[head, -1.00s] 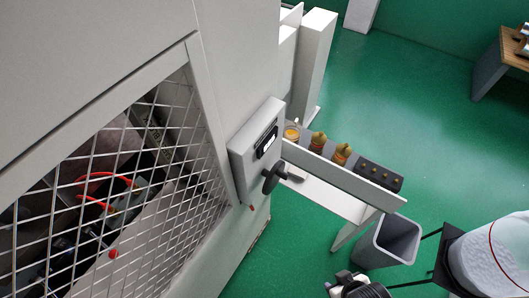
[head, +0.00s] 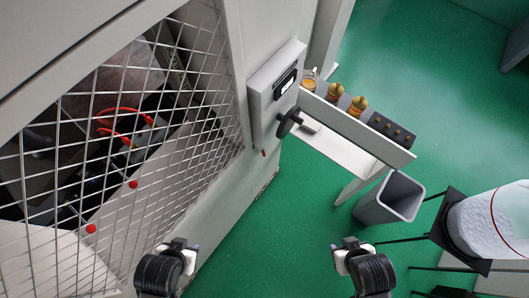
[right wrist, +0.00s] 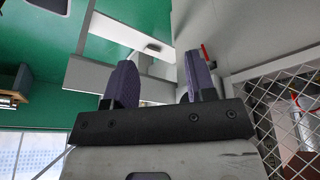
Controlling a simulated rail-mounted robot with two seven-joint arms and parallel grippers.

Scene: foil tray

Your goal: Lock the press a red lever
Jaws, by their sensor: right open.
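A small red lever (head: 263,153) shows just below the grey box with a black handle on the machine's side. A red piece (right wrist: 204,52), which looks like the same lever, stands just beyond the right-hand finger in the right wrist view. My right gripper (head: 350,243) is at the bottom right of centre in the head view, apart from the machine. It also shows in the right wrist view (right wrist: 158,66), where its fingers are spread with nothing between them. My left gripper (head: 180,243) is at the bottom left of centre, in front of the mesh panel; its finger gap is unclear.
The machine's mesh panel (head: 100,160) fills the left, with two red knobs (head: 133,184) and red hoses (head: 122,112) at it. The handled box (head: 273,85) protrudes. Green floor lies between.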

